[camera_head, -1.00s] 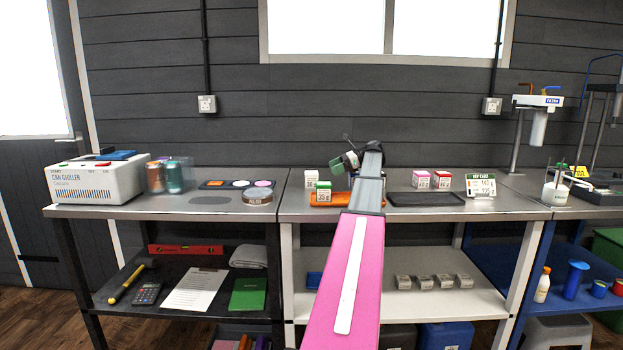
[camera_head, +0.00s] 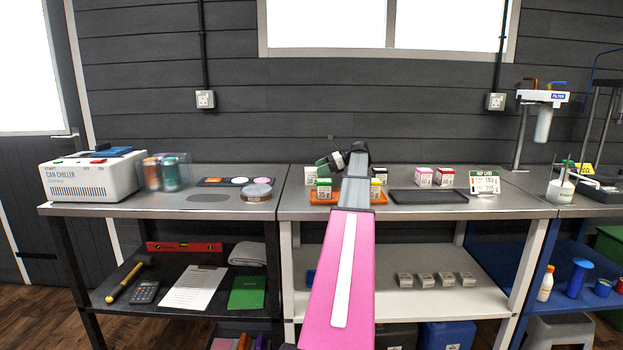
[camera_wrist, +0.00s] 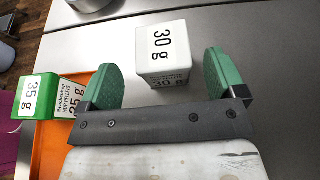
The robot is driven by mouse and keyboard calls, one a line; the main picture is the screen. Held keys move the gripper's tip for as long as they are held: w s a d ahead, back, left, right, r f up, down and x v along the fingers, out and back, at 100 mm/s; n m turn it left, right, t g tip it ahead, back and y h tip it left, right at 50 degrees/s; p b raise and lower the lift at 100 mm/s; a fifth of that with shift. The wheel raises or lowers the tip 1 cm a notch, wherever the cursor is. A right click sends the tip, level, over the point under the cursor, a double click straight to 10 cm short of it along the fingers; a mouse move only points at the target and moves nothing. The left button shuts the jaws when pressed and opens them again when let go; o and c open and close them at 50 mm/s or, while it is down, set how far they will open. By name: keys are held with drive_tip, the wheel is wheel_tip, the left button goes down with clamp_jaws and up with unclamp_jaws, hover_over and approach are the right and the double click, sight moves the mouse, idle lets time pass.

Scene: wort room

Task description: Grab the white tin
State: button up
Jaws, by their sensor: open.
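The white tin (camera_wrist: 163,52) is a box marked 30 g. In the wrist view it stands on the steel worktop, between the two green finger pads and partly beyond their tips. My gripper (camera_wrist: 165,72) is open, with a gap showing on both sides of the tin. In the head view the white tin (camera_head: 310,174) stands behind the orange tray, just left of my gripper (camera_head: 328,163). Whether a finger touches it cannot be told there.
A green 35 g tin (camera_wrist: 36,97) is close by the left finger, at the orange tray (camera_wrist: 52,150). A round tin (camera_head: 256,193) lies left.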

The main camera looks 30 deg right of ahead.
sight(311, 169)
drive_tip(key=x, duration=0.4)
drive_tip(key=shift+w+a, duration=0.1)
drive_tip(key=shift+w, duration=0.15)
drive_tip(key=c, duration=1.1)
drive_tip(key=shift+o, duration=0.2)
drive_tip(key=shift+r, duration=0.1)
